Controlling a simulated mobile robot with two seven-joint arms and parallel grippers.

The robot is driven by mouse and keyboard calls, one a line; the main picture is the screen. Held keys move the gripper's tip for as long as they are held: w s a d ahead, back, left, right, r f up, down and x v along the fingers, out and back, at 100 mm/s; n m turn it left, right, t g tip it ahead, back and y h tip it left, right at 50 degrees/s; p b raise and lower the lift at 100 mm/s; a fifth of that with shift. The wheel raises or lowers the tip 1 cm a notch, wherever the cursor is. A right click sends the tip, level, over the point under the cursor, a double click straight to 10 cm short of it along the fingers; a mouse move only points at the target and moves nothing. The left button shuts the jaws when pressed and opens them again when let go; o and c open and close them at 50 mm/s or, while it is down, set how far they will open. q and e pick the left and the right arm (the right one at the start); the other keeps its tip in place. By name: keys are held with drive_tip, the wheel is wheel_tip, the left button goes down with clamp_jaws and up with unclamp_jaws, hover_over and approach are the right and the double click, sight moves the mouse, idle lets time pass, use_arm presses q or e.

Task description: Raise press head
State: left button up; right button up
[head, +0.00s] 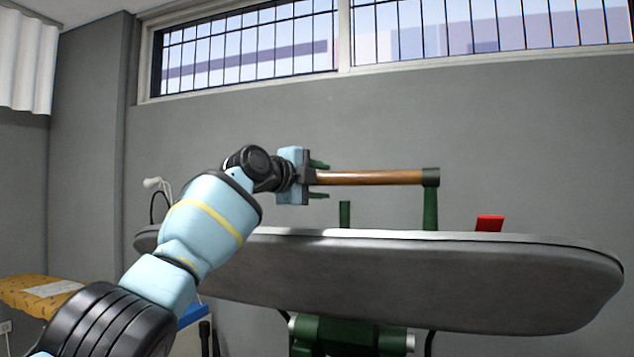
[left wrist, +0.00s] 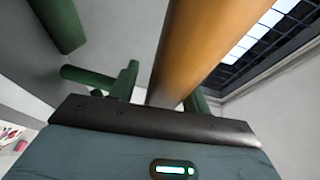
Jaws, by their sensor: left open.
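The press head (head: 400,275) is a long grey plate with a rounded edge, seen low across the head view. A brown wooden handle bar (head: 370,178) runs level above it, joined at its right end to a green post (head: 430,206). My left gripper (head: 319,180) is at the bar's left end, open, with one green finger above the bar and one below in the head view. In the left wrist view the bar (left wrist: 205,45) looms large in front of the gripper (left wrist: 160,88); contact cannot be told. My right gripper is out of view.
A short green post (head: 345,214) and a red piece (head: 489,223) stand up at the plate. A green mechanism (head: 345,337) is below it. A yellow patterned board (head: 38,296) is at the lower left. The wall above the bar is clear up to the window (head: 250,48).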

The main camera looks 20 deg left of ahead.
use_arm(q)
drive_tip(key=shift+s+a+r, duration=0.1)
drive_tip(key=shift+s, duration=0.05)
drive_tip(key=shift+s+a, duration=0.25)
drive_tip(key=shift+s, duration=0.15)
drive_tip(key=shift+s+a, duration=0.25)
drive_tip(key=shift+s, duration=0.35)
drive_tip(key=shift+v, duration=2.6)
